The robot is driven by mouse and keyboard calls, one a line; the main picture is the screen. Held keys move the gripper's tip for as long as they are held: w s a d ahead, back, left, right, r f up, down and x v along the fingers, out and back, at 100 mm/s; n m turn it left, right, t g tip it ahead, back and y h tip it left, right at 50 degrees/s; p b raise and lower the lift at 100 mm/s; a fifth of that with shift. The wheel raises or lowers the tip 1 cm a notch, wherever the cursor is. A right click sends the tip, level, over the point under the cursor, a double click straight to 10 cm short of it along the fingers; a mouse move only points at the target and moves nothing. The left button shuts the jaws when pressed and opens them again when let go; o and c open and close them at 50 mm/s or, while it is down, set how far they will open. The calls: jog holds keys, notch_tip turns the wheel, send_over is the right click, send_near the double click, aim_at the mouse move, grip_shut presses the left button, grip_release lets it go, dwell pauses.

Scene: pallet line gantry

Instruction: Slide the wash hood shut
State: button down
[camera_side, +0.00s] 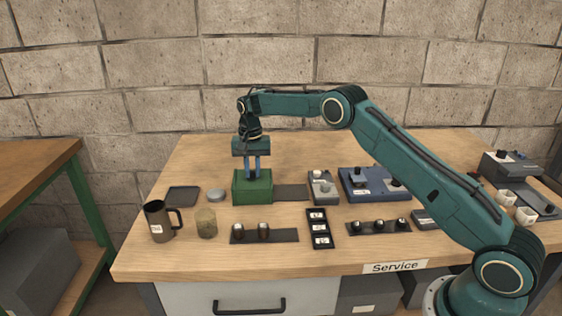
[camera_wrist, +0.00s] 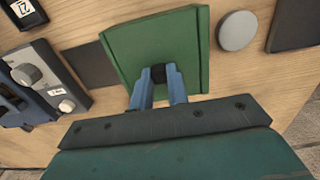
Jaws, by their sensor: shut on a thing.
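The wash hood, a green box (camera_side: 253,188), stands on the table at the left end of a flat dark strip (camera_side: 291,192). In the wrist view the hood (camera_wrist: 150,40) shows from above with a black knob (camera_wrist: 158,73) on its top. My gripper (camera_side: 252,176) points down onto the hood from above. Its blue fingers (camera_wrist: 158,90) are shut on the knob. What lies under the hood is hidden.
A grey disc (camera_side: 216,195) and a dark square tray (camera_side: 183,196) lie left of the hood. A mug (camera_side: 159,220) and a jar (camera_side: 206,223) stand in front left. A grey knobbed box (camera_side: 322,188) stands beyond the strip's right end. The strip itself is clear.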

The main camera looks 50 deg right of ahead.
jog(key=shift+w+a+r, duration=0.15)
jog(key=shift+w, duration=0.1)
jog(key=c, duration=1.4)
grip_release()
jog(key=shift+o, duration=0.2)
jog(key=shift+s, duration=0.1)
jog(key=shift+r, duration=0.45)
notch_tip(320, 180, up, 13)
jog(key=shift+f, duration=0.1)
